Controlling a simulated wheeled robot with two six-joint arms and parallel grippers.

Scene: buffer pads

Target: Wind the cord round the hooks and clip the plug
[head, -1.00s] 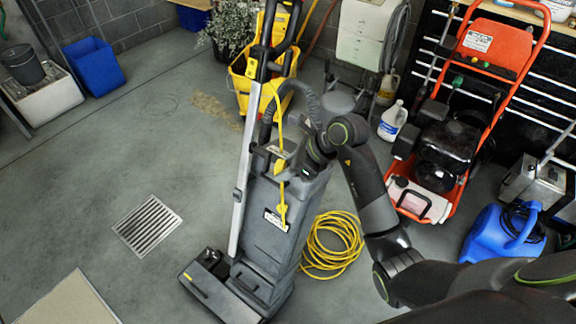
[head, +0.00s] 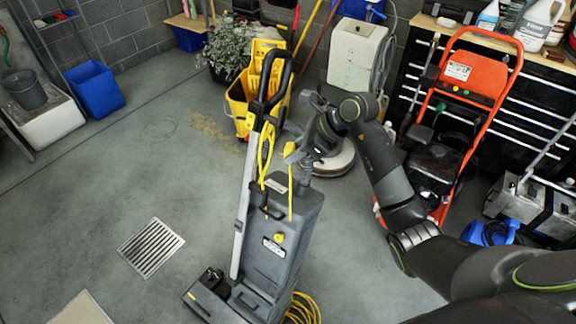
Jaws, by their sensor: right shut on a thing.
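The grey upright floor machine (head: 285,225) stands in the middle, with its silver pole (head: 243,205) and black handle (head: 284,77) leaning upward. The yellow cord (head: 267,150) hangs in a narrow loop along the upper pole; the hooks are too small to make out. More cord lies coiled on the floor (head: 304,311) at the machine's right foot, cut by the bottom edge. My right gripper (head: 297,154) is beside the pole, above the machine's body, shut on a yellow piece (head: 290,148). Cord hangs straight below it. I cannot tell if this piece is the plug. My left gripper is out of view.
A yellow mop bucket (head: 239,103) and a plant stand behind the machine. A round-based floor polisher (head: 335,163) is close behind my right gripper. An orange pressure washer (head: 478,65) stands at the right. The floor left of the machine is clear around a drain grate (head: 150,247).

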